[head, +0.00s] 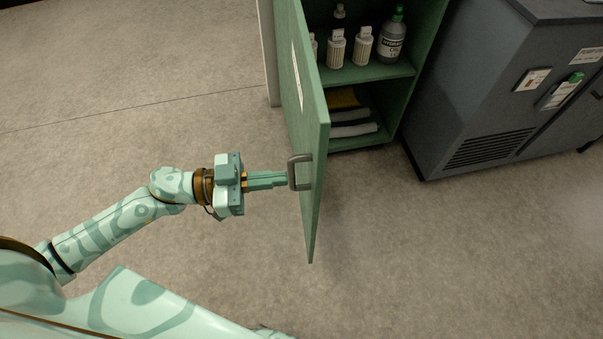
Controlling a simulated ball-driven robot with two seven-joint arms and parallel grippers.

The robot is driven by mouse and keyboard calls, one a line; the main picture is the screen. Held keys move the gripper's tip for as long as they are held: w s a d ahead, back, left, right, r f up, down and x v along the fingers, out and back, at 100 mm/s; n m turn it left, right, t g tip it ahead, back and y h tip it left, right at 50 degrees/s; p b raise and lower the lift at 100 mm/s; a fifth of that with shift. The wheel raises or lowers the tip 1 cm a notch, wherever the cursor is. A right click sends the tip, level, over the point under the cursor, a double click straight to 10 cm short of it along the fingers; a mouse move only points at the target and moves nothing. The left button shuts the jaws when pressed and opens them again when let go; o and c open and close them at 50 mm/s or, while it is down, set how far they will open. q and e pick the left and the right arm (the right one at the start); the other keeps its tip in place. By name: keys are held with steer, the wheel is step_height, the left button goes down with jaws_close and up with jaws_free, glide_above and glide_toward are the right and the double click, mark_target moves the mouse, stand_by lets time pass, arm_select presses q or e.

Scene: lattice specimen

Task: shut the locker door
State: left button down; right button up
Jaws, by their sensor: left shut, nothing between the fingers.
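The green locker door (304,122) stands wide open, swung out toward me from its hinge side at the left of the green locker (415,85). A grey handle (294,172) sits on its outer face near the free edge. My left gripper (284,179) is shut and empty, reaching in from the left with its fingertips at the handle. I cannot tell whether they touch it. My right gripper is not in view.
A dark grey cabinet (480,110) stands to the right. The floor between me and the locker is clear.

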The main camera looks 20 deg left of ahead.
mark_target(316, 175)
arm_select(q)
steer(key=b+x, duration=0.1)
steer(key=x, duration=0.3)
steer(key=shift+w+d, duration=0.3)
steer(key=shift+d, duration=0.15)
